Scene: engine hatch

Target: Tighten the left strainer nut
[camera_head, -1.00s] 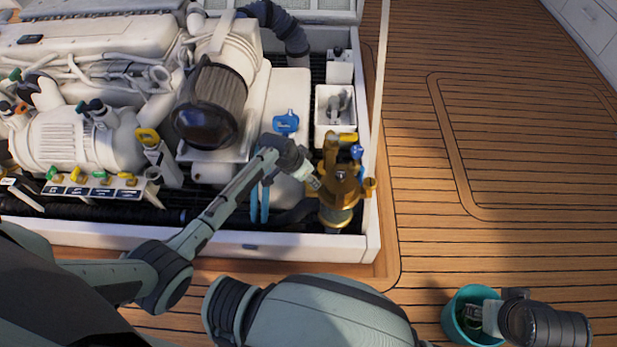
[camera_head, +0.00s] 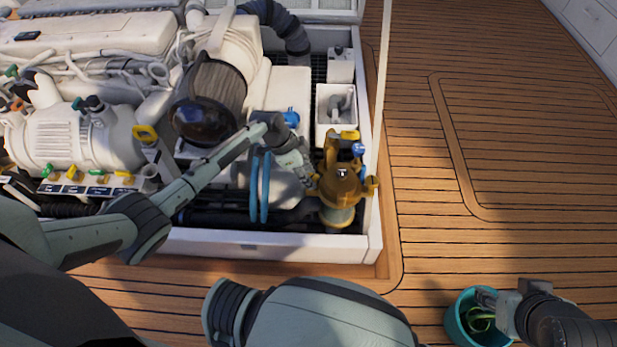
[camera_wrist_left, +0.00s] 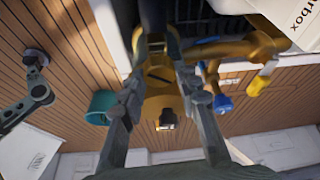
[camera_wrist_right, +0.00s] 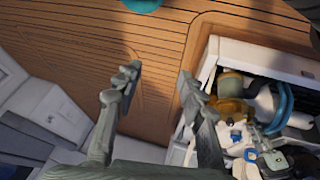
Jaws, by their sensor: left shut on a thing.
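The bronze strainer (camera_head: 338,188) stands upright in the front right corner of the engine hatch. My left gripper (camera_head: 313,182) reaches it from the left, at the left side of its top. In the left wrist view, its fingers (camera_wrist_left: 154,48) are closed on a small golden piece, which looks like the left strainer nut (camera_wrist_left: 155,46). The fingers hide part of the nut, and its thread cannot be seen. The slotted strainer cap (camera_wrist_left: 159,76) shows between the fingers. My right gripper (camera_head: 492,299) is over the teal bucket, and its jaws (camera_wrist_right: 158,75) are open and empty.
The teal bucket (camera_head: 460,326) stands on the deck at the lower right, with something green inside. Blue hose loops (camera_head: 260,190) lie left of the strainer. A white box (camera_head: 336,105) is behind it, and the white hatch rim (camera_head: 300,247) runs in front.

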